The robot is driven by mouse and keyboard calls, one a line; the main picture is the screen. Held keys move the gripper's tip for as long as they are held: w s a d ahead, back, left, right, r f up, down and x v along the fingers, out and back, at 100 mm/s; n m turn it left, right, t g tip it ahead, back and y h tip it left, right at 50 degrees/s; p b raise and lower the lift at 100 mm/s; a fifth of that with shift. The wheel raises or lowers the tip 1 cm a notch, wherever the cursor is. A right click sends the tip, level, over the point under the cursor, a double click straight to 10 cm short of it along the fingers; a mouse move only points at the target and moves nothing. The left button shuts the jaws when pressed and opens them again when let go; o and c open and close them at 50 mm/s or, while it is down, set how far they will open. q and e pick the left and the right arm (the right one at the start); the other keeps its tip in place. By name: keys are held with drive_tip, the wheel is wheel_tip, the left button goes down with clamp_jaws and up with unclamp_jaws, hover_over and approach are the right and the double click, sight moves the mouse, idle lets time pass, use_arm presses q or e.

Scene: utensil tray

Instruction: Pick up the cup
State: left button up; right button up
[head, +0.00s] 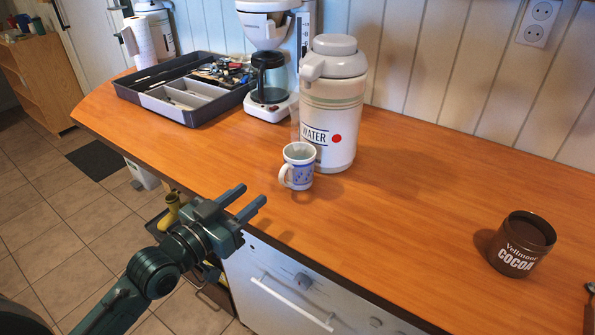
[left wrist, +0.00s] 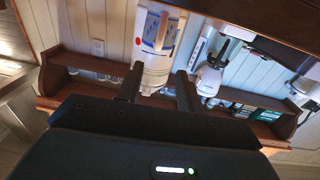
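The cup (head: 298,167) is a small white mug with a blue pattern. It stands upright on the wooden counter (head: 420,200), just in front of the water dispenser, with its handle toward the left front. My left gripper (head: 252,194) is open and empty, near the counter's front edge, to the left and front of the cup and apart from it. In the left wrist view, which is upside down, the open fingers (left wrist: 158,88) point toward the cup (left wrist: 158,30) and dispenser. I do not make out my right gripper.
The tall white water dispenser (head: 333,105) stands close behind the cup. A coffee maker (head: 268,60) and a grey utensil tray (head: 180,112) are at the back left. A brown cocoa mug (head: 521,244) stands at the right. The counter between cup and cocoa mug is clear.

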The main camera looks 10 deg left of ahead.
sight(282, 171)
use_arm(q)
drive_tip(key=x, duration=0.3)
drive_tip(key=shift+w+d, duration=0.1)
drive_tip(key=shift+w, duration=0.15)
drive_tip(key=shift+p+x, duration=0.55)
drive_tip(key=shift+x, duration=2.2)
drive_tip(key=shift+d, duration=0.15)
drive_tip(key=shift+s, duration=0.1)
clamp_jaws()
drive_tip(key=shift+r, duration=0.1)
